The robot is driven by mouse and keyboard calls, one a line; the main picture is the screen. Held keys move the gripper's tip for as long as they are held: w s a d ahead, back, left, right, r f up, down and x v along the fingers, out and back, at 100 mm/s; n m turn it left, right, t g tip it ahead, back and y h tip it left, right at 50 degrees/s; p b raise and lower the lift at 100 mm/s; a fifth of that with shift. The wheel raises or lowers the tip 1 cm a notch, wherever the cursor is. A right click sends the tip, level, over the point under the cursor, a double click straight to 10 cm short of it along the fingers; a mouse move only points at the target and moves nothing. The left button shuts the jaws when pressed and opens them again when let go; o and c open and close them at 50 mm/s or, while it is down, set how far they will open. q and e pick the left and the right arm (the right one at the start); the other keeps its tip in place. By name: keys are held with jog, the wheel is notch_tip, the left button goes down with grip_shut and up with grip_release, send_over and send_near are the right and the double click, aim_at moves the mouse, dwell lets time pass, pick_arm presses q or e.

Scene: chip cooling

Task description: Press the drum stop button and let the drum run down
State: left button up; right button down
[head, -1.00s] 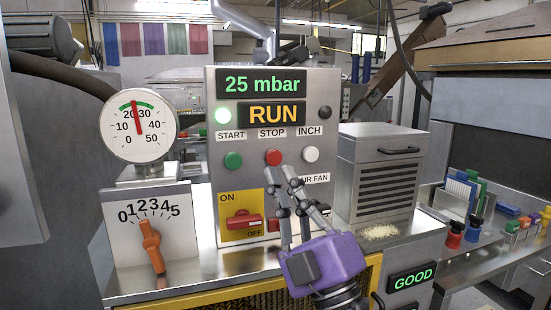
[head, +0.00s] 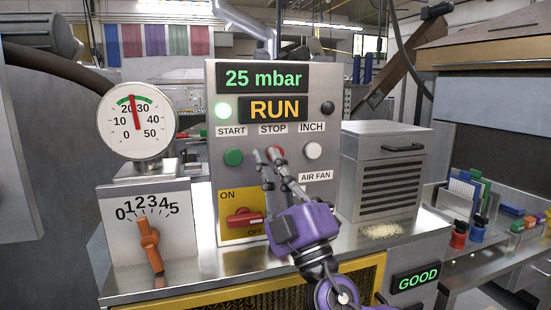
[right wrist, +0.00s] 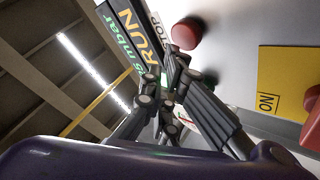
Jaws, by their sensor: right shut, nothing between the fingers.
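The control panel (head: 237,189) has a red round STOP button (head: 279,152) under its STOP label, partly hidden by my fingers. My right gripper (head: 264,153) is shut and empty, its fingertips at the button's left and lower edge in the head view. In the right wrist view the red button (right wrist: 187,33) stands out from the panel just beyond the fingertips (right wrist: 168,62); I cannot tell if they touch. The upper display (head: 262,78) reads 25 mbar. My left gripper is out of view.
The green START button (head: 233,157) and white INCH button (head: 313,151) flank STOP. A red ON/OFF switch (head: 243,217) is below. A gauge (head: 136,122) and an orange-handled dial (head: 150,247) stand left. A louvred metal box (head: 385,175) stands close right.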

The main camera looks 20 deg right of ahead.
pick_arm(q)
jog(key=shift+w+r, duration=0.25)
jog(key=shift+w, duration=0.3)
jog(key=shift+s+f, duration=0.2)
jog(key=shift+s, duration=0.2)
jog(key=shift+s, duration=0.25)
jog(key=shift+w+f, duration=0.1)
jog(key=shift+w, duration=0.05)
pick_arm(e)
jog(key=shift+w, duration=0.2)
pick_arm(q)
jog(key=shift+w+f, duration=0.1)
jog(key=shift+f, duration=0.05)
pick_arm(e)
jog(key=shift+w, duration=0.3)
pick_arm(q)
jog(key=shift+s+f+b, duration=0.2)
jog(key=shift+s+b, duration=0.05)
jog(key=shift+b, duration=0.1)
pick_arm(e)
jog(key=shift+w, duration=0.15)
